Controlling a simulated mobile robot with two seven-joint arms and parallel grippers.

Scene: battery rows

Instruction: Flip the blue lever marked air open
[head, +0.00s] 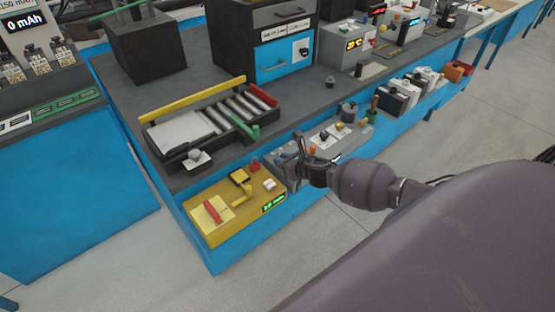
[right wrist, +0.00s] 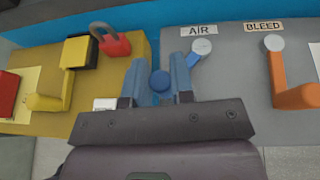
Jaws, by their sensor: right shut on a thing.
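The blue lever (right wrist: 196,57) has a pale round pivot just below a white AIR label (right wrist: 198,30) on a grey panel in the right wrist view. Its arm runs down and left from the pivot, partly hidden by a finger. A round blue end (right wrist: 160,82) shows between the fingers of my right gripper (right wrist: 160,85), which is shut on it. In the head view my right gripper (head: 298,168) is at the near left end of the grey panel (head: 352,141), beside the yellow box. The lever is mostly hidden there. My left gripper is not in view.
An orange lever (right wrist: 296,95) under a BLEED label (right wrist: 263,28) stands to the right. On the left, the yellow box (right wrist: 125,128) carries a red padlock (right wrist: 112,42) and a yellow lever (right wrist: 50,101). A roller tray (head: 180,135) sits behind. Floor in front is clear.

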